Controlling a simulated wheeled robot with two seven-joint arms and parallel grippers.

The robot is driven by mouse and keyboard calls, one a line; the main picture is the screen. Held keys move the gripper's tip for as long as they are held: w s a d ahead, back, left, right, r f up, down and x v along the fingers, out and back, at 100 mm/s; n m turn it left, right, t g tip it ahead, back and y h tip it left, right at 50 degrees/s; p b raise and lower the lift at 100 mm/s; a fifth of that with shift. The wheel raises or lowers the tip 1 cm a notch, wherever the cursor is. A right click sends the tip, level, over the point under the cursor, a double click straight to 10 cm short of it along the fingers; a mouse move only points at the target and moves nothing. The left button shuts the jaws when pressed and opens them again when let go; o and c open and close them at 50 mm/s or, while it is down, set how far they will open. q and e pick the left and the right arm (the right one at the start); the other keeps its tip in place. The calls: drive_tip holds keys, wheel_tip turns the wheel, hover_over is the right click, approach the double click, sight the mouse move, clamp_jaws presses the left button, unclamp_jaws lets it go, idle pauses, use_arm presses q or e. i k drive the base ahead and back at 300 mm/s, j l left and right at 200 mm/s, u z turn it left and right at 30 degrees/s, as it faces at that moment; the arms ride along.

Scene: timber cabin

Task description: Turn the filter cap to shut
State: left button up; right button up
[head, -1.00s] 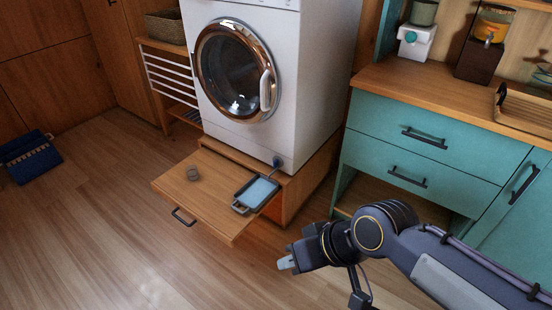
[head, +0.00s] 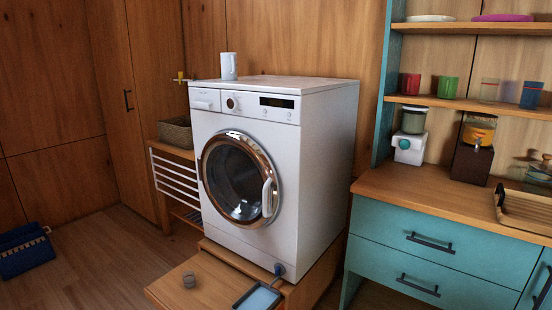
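A white washing machine (head: 322,160) stands on a low wooden plinth. A small dark blue round part, which looks like the filter cap (head: 279,269), sits at the machine's lower front right corner. It is too small to tell how far it is turned. Just below and in front of it is a shallow tray (head: 259,297) with a light blue inside, cut off by the bottom edge of the picture. It lies on a pulled-out wooden board (head: 172,289). Neither of my grippers is in view.
A small grey round object (head: 189,280) sits on the board. The machine's round door (head: 237,180) is closed. A white mug-like container (head: 228,66) stands on top. Teal drawers (head: 430,245) stand at the right. A blue basket-like object (head: 24,250) lies on the floor at left.

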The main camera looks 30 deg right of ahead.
sight(279, 270)
drive_tip(key=i+l+u, duration=0.2)
drive_tip(key=i+l, duration=0.2)
drive_tip(key=l, duration=0.2)
drive_tip(key=i+l+u, duration=0.1)
drive_tip(key=l, duration=0.2)
drive_tip(key=i+l+u, duration=0.1)
drive_tip(key=i+l, duration=0.15)
drive_tip(key=i+l+u, duration=0.1)
drive_tip(key=l, duration=0.3)
drive_tip(key=i+l+u, duration=0.1)
drive_tip(key=l, duration=0.25)
drive_tip(key=i, duration=0.1)
